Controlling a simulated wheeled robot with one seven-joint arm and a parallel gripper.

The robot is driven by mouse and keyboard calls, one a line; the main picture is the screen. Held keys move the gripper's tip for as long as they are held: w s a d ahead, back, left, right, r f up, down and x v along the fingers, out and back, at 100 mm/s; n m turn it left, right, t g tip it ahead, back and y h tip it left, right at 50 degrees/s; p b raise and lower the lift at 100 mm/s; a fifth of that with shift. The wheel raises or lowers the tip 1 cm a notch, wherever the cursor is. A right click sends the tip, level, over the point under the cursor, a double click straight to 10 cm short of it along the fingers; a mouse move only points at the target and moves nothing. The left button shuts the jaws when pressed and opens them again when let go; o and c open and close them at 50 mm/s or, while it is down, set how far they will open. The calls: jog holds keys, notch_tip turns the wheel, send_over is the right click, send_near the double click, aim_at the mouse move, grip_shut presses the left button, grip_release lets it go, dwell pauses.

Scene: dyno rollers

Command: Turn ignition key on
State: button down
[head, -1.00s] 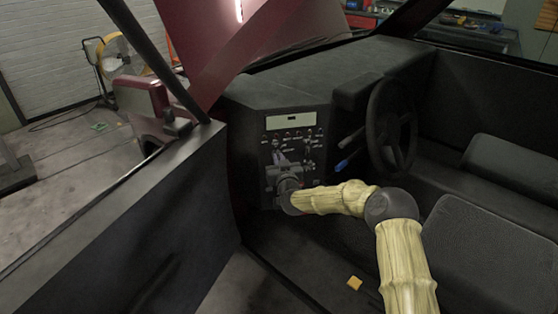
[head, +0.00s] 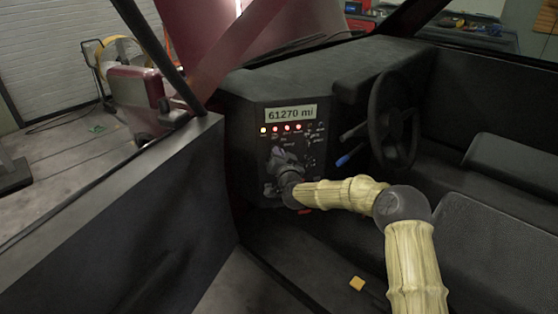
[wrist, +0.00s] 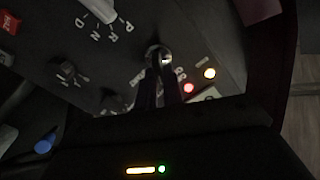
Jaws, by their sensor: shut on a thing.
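The dash control panel (head: 312,165) is in front of my gripper (head: 277,155), and its display (head: 290,114) is lit and reads 61270 mi. Below the display, a yellow light and several red lights glow. In the wrist view, my gripper (wrist: 160,62) is shut at the round ignition lock (wrist: 153,52). The key itself is mostly hidden between the fingers; only a small bright bit shows there. The wrist view also shows a red light (wrist: 188,88) and a yellow light (wrist: 209,73) lit beside the lock.
The steering wheel (head: 392,120) and a blue-tipped lever (head: 343,160) are right of the panel. The open car door (head: 120,215) stands to the left. A gear selector (wrist: 98,9) and a small knob (wrist: 67,72) are near the gripper. A yellow piece (head: 357,283) lies on the floor.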

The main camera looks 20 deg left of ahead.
jog(key=shift+d+m+b, duration=0.1)
jog(key=shift+m+b, duration=0.75)
jog(key=shift+m, duration=0.45)
jog(key=shift+w, duration=0.1)
jog(key=c, duration=1.6)
grip_release()
jog(key=shift+o, duration=0.4)
jog(key=shift+d, duration=0.1)
jog(key=v, duration=1.7)
jog(key=shift+s, duration=0.3)
jog(key=shift+f, duration=0.1)
